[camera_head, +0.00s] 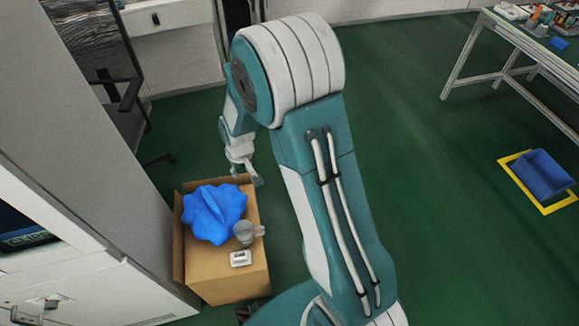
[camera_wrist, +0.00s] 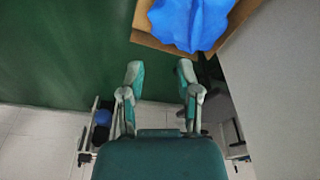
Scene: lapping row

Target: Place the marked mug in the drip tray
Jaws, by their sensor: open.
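A grey mug (camera_head: 244,232) sits on the cardboard box (camera_head: 225,288), with its handle to the right. I cannot make out a mark on it. My gripper (camera_head: 247,181) is above the far end of the box, behind the mug and apart from it. In the wrist view, my gripper (camera_wrist: 160,72) has its two fingers spread with nothing between them, and the mug does not show. A blue tray (camera_head: 543,174), which looks like the drip tray, lies on the floor at the far right inside a yellow outline (camera_head: 516,177).
A crumpled blue sheet or bag (camera_head: 213,213) lies beside the mug and also shows in the wrist view (camera_wrist: 190,22). A small white object (camera_head: 241,258) is in front of the mug. A white cabinet (camera_head: 80,240) stands close left. Green floor (camera_head: 430,130) is open toward the tray.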

